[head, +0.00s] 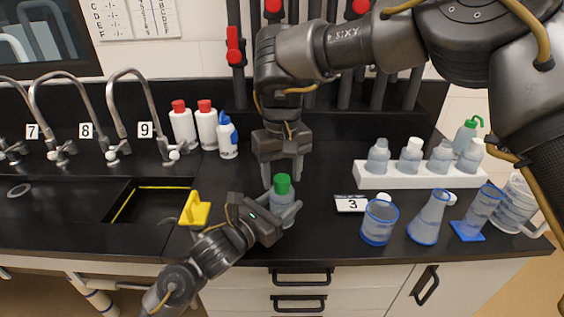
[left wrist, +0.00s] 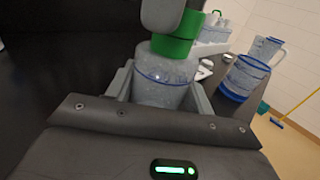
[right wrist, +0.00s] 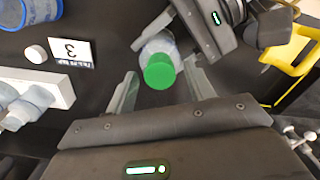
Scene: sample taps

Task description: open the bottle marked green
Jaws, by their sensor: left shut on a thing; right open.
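The bottle with the green cap stands upright on the dark counter; its clear body (head: 283,208) and green cap (head: 282,183) show in the head view. My left gripper (head: 281,215) is shut on the bottle body from the front left; the left wrist view shows the body (left wrist: 160,88) between its fingers. My right gripper (head: 283,172) points down above the bottle, open. In the right wrist view the green cap (right wrist: 160,71) lies between its spread fingers, with a gap on each side. The bottle's base is partly hidden.
A card marked 3 (head: 350,203), a beaker (head: 378,222) and a flask (head: 428,218) stand to the right. A white rack (head: 400,180) holds several white-capped bottles. A yellow object (head: 195,209) is left, by the sink. A loose white cap (right wrist: 36,54) lies near the card.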

